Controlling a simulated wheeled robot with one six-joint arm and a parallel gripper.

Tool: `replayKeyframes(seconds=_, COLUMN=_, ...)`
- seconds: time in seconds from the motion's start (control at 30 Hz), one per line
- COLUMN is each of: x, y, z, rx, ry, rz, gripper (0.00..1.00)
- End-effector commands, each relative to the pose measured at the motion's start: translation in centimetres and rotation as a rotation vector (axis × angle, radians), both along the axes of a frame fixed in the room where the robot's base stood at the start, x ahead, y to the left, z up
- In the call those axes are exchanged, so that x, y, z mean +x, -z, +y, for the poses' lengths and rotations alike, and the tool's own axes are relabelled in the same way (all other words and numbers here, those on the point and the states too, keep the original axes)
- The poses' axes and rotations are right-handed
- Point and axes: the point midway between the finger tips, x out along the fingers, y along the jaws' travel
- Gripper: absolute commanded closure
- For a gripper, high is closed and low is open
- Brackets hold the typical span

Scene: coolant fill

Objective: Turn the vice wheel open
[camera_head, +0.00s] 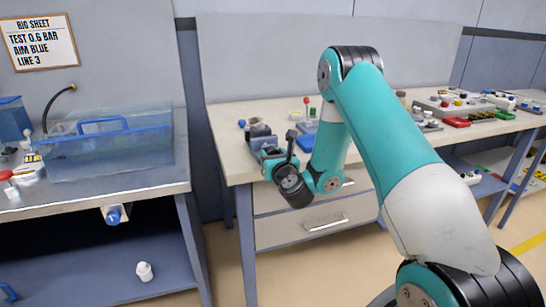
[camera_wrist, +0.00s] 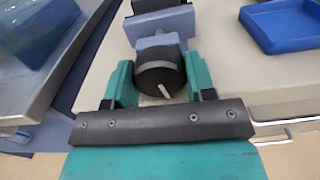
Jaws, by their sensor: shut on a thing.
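The vice wheel (camera_wrist: 158,74) is a dark round disc with a short pale pin on its face, in the middle of the wrist view. My gripper (camera_wrist: 160,80) has a teal finger on each side of the wheel and is shut on it. The vice (camera_wrist: 155,42) has a blue-grey body just behind the wheel, with a dark part beyond it. In the head view the vice (camera_head: 260,136) sits at the front left corner of the middle bench. My wrist hides the wheel there.
A blue tray (camera_wrist: 284,24) lies right of the vice on the bench top (camera_head: 227,112). Small parts stand behind the vice. A separate bench on the left carries a clear blue tank (camera_head: 110,150). A floor gap separates the benches.

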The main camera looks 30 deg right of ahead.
Motion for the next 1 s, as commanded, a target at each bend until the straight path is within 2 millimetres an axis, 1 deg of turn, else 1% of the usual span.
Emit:
replayKeyframes(seconds=0.27, x=-0.04, y=-0.02, z=0.02, rx=-0.190, ry=0.000, rz=0.056, gripper=0.74)
replayKeyframes(seconds=1.0, x=-0.06, y=-0.06, z=0.01, rx=-0.866, ry=0.000, rz=0.251, gripper=0.74)
